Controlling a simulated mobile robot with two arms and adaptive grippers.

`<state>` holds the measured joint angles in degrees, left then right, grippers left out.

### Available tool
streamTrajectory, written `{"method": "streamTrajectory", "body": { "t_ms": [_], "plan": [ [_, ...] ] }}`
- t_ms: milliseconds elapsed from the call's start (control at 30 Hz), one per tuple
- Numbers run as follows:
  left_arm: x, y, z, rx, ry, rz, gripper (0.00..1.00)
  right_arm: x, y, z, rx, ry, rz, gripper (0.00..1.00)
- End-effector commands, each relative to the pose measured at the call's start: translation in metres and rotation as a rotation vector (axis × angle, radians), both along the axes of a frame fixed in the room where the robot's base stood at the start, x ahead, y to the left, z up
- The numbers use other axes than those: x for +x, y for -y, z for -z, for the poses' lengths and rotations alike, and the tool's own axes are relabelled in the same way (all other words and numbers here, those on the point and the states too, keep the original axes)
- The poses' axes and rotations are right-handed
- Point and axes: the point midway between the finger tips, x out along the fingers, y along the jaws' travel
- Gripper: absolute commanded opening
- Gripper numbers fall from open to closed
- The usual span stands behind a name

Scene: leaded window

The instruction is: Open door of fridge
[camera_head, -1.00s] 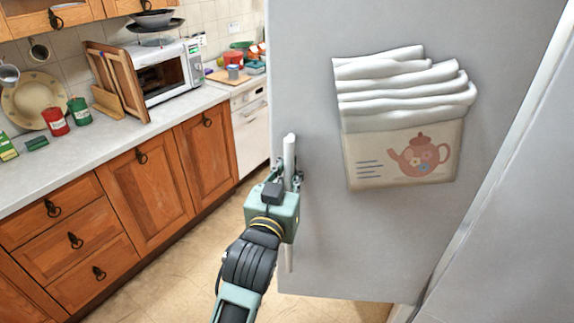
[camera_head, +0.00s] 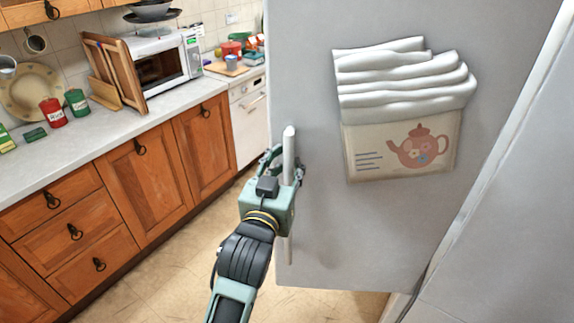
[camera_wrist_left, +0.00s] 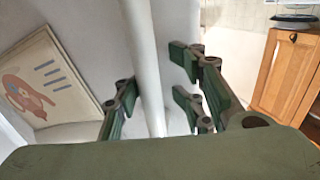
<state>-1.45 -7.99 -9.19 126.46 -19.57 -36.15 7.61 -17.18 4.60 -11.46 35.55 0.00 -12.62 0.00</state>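The grey fridge door (camera_head: 320,235) fills the right of the head view, with a long white upright handle (camera_head: 289,142) along its left edge. My left gripper (camera_head: 284,163) is at the handle, its fingers on either side of it. In the left wrist view the handle (camera_wrist_left: 143,60) runs between the fingers of the gripper (camera_wrist_left: 155,88). The left finger is close to the handle, and a gap shows between the handle and the right fingers. I cannot tell whether the door stands ajar. My right gripper is out of view.
A towel holder with a teapot picture (camera_head: 405,152) hangs on the door. Wooden cabinets (camera_head: 150,185) and a worktop with a microwave (camera_head: 160,68) stand on the left. Open tiled floor (camera_head: 170,285) lies between cabinets and fridge.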

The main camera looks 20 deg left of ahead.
Motion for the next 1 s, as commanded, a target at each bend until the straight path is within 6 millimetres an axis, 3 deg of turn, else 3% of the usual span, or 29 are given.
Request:
{"method": "streamTrajectory", "body": {
  "t_ms": [367, 700, 1000],
  "plan": [
    [-0.005, 0.002, 0.001, -0.002, -0.003, 0.003, 0.36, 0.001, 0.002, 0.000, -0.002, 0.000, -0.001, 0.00],
    [-0.055, 0.003, 0.002, -0.001, -0.003, 0.002, 0.36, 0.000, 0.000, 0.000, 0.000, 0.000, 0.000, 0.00],
    [-0.075, 0.004, 0.001, -0.001, -0.001, 0.001, 0.36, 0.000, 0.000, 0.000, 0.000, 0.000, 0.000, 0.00]
  ]
}}
